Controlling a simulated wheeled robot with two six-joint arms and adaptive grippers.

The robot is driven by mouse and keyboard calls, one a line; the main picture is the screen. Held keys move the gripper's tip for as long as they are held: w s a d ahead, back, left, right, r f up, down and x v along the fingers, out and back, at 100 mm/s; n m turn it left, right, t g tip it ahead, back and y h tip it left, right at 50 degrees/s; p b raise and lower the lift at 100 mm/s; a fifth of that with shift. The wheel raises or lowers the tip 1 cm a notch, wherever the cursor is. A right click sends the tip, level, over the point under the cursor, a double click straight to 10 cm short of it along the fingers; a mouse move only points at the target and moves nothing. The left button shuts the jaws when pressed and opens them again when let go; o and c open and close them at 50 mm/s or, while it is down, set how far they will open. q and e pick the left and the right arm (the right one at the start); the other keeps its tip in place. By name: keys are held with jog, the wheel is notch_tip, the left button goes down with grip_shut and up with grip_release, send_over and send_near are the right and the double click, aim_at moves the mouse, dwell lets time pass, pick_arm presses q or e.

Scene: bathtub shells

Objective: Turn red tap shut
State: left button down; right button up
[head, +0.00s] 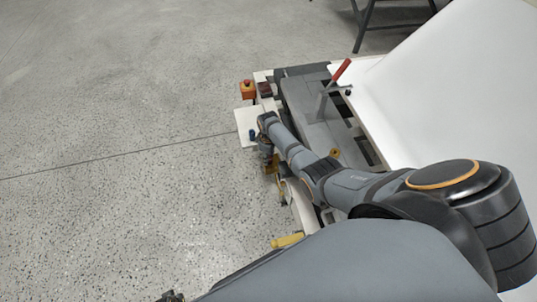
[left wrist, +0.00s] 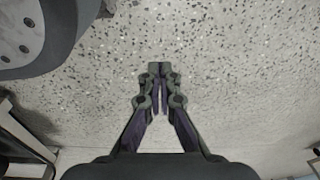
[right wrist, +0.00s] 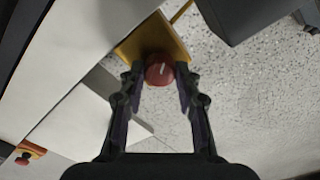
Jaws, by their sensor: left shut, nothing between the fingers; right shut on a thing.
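The red tap (right wrist: 160,75) is a round red knob with a pale line across its face, in the upper middle of the right wrist view. It sits in front of a yellow plate (right wrist: 168,38). My right gripper (right wrist: 160,78) has one finger on each side of the knob and is shut on it. In the head view my right gripper (head: 268,158) is at the left edge of the bench, and the tap cannot be made out there. My left gripper (left wrist: 160,75) is shut and empty above the speckled floor.
The grey bench (head: 305,97) carries a red-handled lever (head: 341,72). A red button on an orange box (head: 248,88) stands at its far left corner. A large white shell (head: 440,80) fills the right. Open floor lies left. A yellow handle (head: 287,241) is near the front.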

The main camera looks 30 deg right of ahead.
jog(key=shift+r+n, duration=0.15)
jog(key=shift+n, duration=0.35)
jog(key=n+p, duration=0.1)
jog(key=n, duration=0.1)
jog(key=shift+w+n, duration=0.1)
jog(key=shift+n, duration=0.3)
jog(key=n, duration=0.2)
jog(key=shift+n, duration=0.3)
jog(key=shift+a+n+p, duration=0.1)
jog(key=shift+n+p, duration=0.25)
jog(key=shift+n, duration=0.75)
pick_arm(q)
jog(key=shift+s+a+f, duration=0.15)
jog(key=shift+s+f, duration=0.15)
jog(key=shift+s, duration=0.55)
jog(key=shift+s+a+f, duration=0.1)
jog(key=shift+s+f, duration=0.2)
jog(key=shift+s, duration=0.55)
pick_arm(e)
jog(key=shift+n, duration=0.8)
pick_arm(q)
jog(key=shift+d, duration=0.1)
pick_arm(e)
jog(key=o, duration=1.2)
jog(key=shift+c, duration=0.2)
